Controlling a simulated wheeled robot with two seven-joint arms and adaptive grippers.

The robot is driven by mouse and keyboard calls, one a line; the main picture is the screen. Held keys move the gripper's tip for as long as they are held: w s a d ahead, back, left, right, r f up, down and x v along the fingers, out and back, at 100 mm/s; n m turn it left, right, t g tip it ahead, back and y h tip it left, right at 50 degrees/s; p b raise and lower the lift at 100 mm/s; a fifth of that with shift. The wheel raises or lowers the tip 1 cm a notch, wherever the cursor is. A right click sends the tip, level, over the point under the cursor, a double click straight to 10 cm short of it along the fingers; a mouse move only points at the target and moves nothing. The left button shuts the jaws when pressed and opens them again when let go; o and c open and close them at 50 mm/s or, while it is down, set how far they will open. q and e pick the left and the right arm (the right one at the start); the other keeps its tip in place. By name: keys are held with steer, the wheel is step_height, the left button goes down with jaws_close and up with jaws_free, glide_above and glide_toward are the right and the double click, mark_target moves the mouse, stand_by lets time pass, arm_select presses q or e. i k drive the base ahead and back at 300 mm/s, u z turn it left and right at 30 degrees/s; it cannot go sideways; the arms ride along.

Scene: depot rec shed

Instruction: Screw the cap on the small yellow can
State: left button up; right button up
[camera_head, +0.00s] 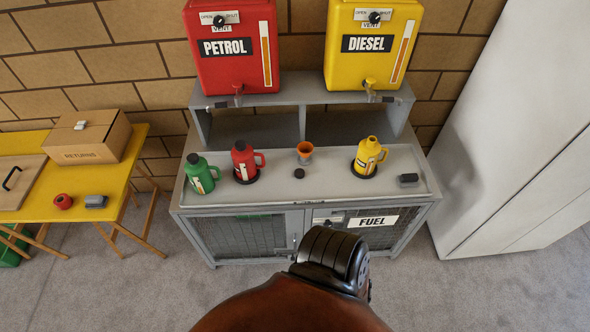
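The small yellow can (368,158) stands upright on a round black base on the right part of the grey bench top. Its handle faces right. Its top looks yellow with no dark cap on it, though it is small in view. A small dark round cap (299,173) lies on the bench, left of the yellow can and in front of an orange funnel (305,149). Neither of my grippers is in view.
A green can (200,176) and a red can (244,161) stand on the bench's left. Red petrol (232,75) and yellow diesel (366,70) tanks stand behind. A yellow table (140,140) is left, a white cabinet (500,130) right.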

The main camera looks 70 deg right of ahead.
mark_target(368, 154)
steer(key=z, duration=0.6)
steer(key=i, duration=0.8)
steer(key=z, duration=1.1)
steer(key=i, duration=0.3)
steer(key=z, duration=0.3)
